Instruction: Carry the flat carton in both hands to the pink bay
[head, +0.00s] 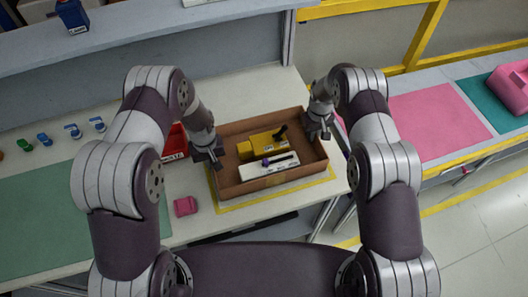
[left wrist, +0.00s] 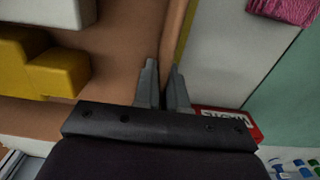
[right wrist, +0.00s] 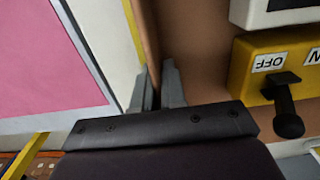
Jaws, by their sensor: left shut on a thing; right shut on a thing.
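The flat carton (head: 272,188) is a shallow open brown box on the table, over a yellow-outlined area. It holds a yellow switch module (head: 262,143) and a white module (head: 270,170). My left gripper (head: 208,158) is shut on the carton's left wall; the wall (left wrist: 178,35) runs between its fingers in the left wrist view. My right gripper (head: 318,130) is shut on the right wall; that wall (right wrist: 147,45) shows between its fingers in the right wrist view. The pink bay (head: 435,122) is a flat pink area on the right-hand table, with bare surface in view.
A gap with yellow edging separates the two tables. A pink object (head: 510,88) sits on the teal area (head: 488,102) beyond the bay.

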